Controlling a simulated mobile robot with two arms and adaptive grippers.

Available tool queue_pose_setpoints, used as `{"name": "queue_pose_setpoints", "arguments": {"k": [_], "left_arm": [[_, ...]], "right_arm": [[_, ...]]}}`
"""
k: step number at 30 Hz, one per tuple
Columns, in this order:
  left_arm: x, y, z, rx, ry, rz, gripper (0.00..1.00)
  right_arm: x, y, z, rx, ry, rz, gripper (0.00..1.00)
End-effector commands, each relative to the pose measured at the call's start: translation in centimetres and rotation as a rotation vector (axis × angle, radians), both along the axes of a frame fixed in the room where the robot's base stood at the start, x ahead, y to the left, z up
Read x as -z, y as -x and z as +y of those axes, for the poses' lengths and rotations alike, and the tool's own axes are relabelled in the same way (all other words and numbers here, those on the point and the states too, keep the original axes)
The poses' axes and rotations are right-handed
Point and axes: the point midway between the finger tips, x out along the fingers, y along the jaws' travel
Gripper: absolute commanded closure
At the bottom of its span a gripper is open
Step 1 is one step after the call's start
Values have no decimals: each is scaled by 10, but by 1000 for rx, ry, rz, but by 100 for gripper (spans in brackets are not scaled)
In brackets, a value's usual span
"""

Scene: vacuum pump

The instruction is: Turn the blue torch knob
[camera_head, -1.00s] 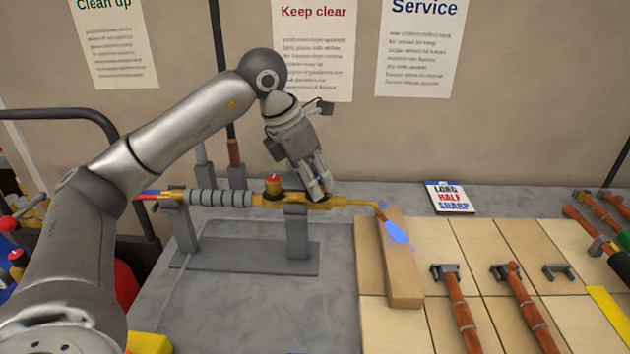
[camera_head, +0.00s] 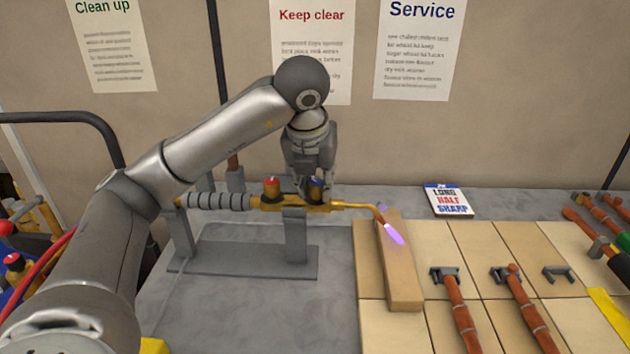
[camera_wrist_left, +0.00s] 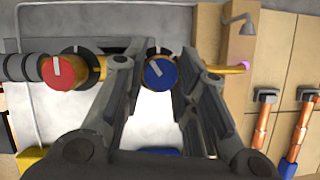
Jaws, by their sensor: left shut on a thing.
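The brass torch (camera_head: 345,203) lies level on a grey stand (camera_head: 297,240), its grey ribbed handle to the left. The blue knob (camera_head: 316,186) is on its right part; the wrist view shows it too (camera_wrist_left: 160,73), its white mark tilted toward the upper left. The red knob (camera_head: 271,187) is left of it, with its mark nearly upright in the wrist view (camera_wrist_left: 58,74). My left gripper (camera_head: 314,175) points down from above and is shut on the blue knob, one finger at each side. A narrow violet flame (camera_head: 393,234) leaves the tip. My right gripper is out of view.
A wooden block (camera_head: 402,275) lies under the flame on a tiled bench area. Copper pipes (camera_head: 460,312) lie to the right. A small card (camera_head: 448,200) reads "LONG HALF SHARP". Bare grey bench surrounds the stand.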

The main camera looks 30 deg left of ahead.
Motion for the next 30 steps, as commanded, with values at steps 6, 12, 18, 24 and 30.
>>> {"name": "queue_pose_setpoints", "arguments": {"k": [6,12,18,24,30], "left_arm": [[-1,0,-1,-104,0,1,97],[0,-1,-1,-151,1,0,97],[0,-1,-1,-165,2,0,97],[0,-1,-1,-165,0,1,97],[0,0,-1,-165,0,1,59]], "right_arm": [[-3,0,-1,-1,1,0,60],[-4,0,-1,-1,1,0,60],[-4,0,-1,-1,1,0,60],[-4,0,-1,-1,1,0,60],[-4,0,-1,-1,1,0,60]]}}
